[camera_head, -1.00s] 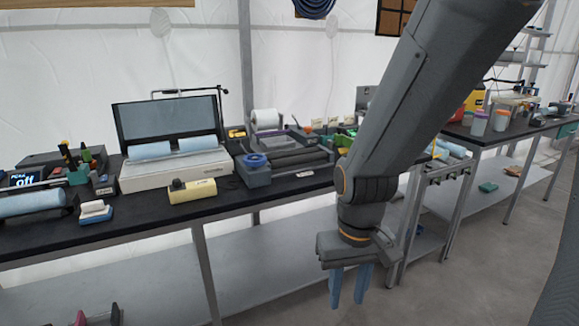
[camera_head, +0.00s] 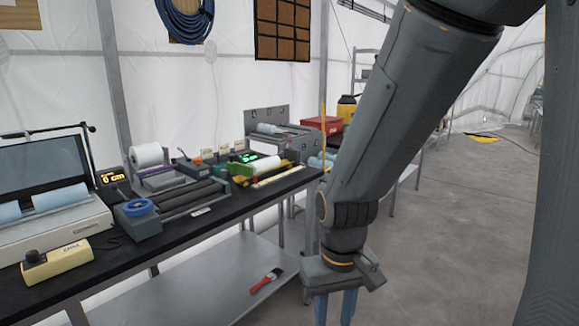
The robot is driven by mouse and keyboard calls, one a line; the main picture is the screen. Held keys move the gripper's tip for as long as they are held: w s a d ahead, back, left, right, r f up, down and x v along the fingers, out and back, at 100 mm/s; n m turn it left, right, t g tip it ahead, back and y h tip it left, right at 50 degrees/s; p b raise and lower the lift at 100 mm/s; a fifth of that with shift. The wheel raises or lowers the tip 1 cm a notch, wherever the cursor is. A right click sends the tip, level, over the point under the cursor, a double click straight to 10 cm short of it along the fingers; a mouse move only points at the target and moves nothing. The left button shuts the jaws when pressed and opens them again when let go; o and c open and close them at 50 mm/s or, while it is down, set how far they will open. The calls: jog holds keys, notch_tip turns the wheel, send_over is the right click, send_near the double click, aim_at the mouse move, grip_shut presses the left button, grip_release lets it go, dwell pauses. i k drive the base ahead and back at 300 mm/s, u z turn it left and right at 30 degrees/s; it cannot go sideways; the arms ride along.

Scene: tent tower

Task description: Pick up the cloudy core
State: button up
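I cannot tell for certain which thing is the cloudy core. A whitish cylinder (camera_head: 258,169) lies on a yellow-edged device on the black bench. A pale blue cylinder (camera_head: 268,129) lies on a grey rack further back, and more pale blue cylinders (camera_head: 320,162) lie at the bench's far right end, partly hidden by my arm. My gripper (camera_head: 334,312) hangs in front of the bench, right of centre, pointing down. Its two blue fingers are apart with nothing seen between them; their tips are at or beyond the lower picture edge.
The black bench (camera_head: 175,236) runs along the left, carrying a grey roller tray (camera_head: 185,205), a white machine with pale blue cylinders (camera_head: 70,220) and a yellow box (camera_head: 57,262). A red-handled brush (camera_head: 266,281) lies on the lower shelf (camera_head: 225,285).

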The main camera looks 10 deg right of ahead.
aim_at(259, 165)
jog(key=i, duration=1.45)
jog(key=u, duration=0.05)
